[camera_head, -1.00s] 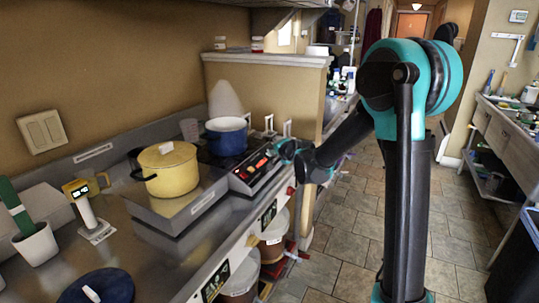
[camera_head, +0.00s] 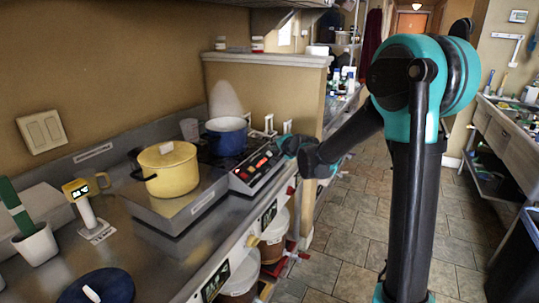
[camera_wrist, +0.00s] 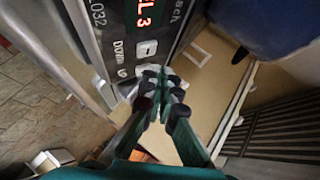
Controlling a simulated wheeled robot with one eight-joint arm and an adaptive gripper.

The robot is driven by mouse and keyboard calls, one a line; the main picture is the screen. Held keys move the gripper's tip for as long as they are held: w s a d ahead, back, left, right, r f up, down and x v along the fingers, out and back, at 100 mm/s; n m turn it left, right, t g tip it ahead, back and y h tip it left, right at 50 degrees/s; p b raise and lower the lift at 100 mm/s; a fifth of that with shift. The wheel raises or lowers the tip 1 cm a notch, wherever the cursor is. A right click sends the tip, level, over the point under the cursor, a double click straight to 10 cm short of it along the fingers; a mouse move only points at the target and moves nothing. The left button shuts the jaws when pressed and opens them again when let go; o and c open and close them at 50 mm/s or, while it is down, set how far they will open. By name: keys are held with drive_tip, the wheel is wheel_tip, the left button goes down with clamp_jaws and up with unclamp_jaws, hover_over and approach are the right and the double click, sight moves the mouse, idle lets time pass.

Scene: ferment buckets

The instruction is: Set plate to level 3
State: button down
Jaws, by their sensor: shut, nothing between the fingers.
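The plate's control panel (camera_head: 256,168) faces the aisle at the counter's edge, with red lit displays and dark keys. In the wrist view, a red display (camera_wrist: 146,14) shows "L 3", its start cut off by the frame edge. Below it is a pale minus key (camera_wrist: 147,48) beside the label "DOWN". My gripper (camera_wrist: 167,78) is shut and empty, its dark fingertips just below the minus key; I cannot tell whether they touch the panel. In the head view, my gripper (camera_head: 284,146) is at the panel's far right end.
A blue pot (camera_head: 227,138) stands behind the panel. A yellow lidded pot (camera_head: 170,172) stands to its left on a steel platform. Lidded buckets (camera_head: 273,240) sit under the counter. The tiled floor (camera_head: 345,220) beside my arm is clear.

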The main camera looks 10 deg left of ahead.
drive_tip(key=shift+s+d+r, duration=0.15)
drive_tip(key=shift+d+r, duration=0.2)
drive_tip(key=shift+r, duration=0.3)
drive_tip(key=shift+s+d+r, duration=0.1)
drive_tip(key=shift+d+r, duration=0.25)
drive_tip(key=shift+r, duration=0.3)
drive_tip(key=shift+s+d+r, duration=0.15)
drive_tip(key=shift+d+r, duration=0.2)
drive_tip(key=shift+r, duration=0.3)
drive_tip(key=s+d+f+n+g+h, duration=0.2)
drive_tip(key=s+d+f, duration=0.4)
drive_tip(key=s+d, duration=0.3)
drive_tip(key=s+d+f+n+g+h, duration=0.2)
drive_tip(key=s+d+f, duration=0.5)
drive_tip(key=s, duration=0.8)
drive_tip(key=s+d+f+n+g+h, duration=0.2)
drive_tip(key=s+d+f, duration=0.5)
drive_tip(key=s+d, duration=0.5)
drive_tip(key=shift+s+n+g+h, duration=0.3)
drive_tip(key=shift+s+n+g, duration=0.25)
drive_tip(key=shift+n, duration=0.45)
